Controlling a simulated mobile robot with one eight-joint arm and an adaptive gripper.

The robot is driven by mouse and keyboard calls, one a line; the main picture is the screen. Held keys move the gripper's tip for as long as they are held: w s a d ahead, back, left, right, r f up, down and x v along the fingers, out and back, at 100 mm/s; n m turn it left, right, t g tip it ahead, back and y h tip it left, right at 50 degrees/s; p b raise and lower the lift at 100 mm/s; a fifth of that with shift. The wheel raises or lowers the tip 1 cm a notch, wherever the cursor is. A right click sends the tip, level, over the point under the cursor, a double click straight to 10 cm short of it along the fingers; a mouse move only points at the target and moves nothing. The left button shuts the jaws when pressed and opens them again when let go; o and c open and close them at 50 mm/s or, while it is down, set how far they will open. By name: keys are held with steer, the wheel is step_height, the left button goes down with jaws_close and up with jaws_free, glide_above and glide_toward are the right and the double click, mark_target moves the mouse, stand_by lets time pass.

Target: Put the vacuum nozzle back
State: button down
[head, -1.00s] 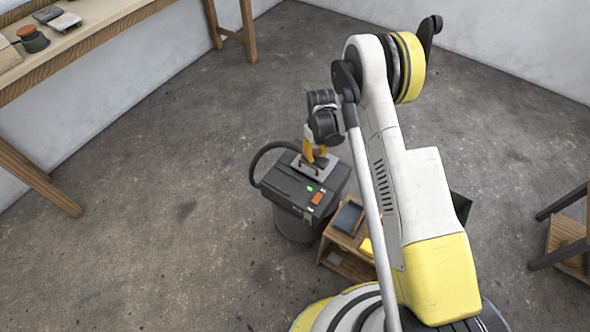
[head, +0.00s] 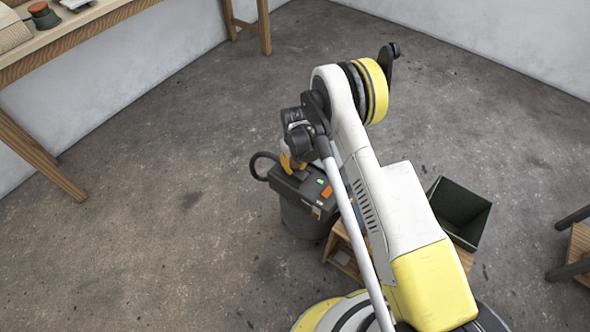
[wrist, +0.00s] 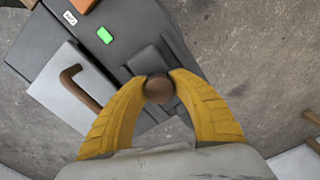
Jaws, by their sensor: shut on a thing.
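The vacuum (head: 305,215) is a dark grey canister with a flat lid and a hose (head: 258,166) looping from its far left side. My gripper (head: 289,164) is over the lid's far left part. In the wrist view my gripper (wrist: 160,90) has its yellow fingers closed on a round brown end (wrist: 160,89). A dark grey flat piece (wrist: 148,64) shows just beyond it, probably the nozzle; I cannot tell whether it touches the lid. A pale plate with a brown bent handle (wrist: 76,84) lies on the lid, left of my fingers.
A wooden crate (head: 343,258) stands right beside the vacuum, partly behind my arm. A dark green bin (head: 460,208) is to the right. A workbench (head: 75,43) runs along the left wall. Open concrete floor lies left of the vacuum.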

steer(key=shift+f, duration=0.1)
steer(key=c, duration=1.2)
jaws_free()
steer(key=shift+o, duration=0.2)
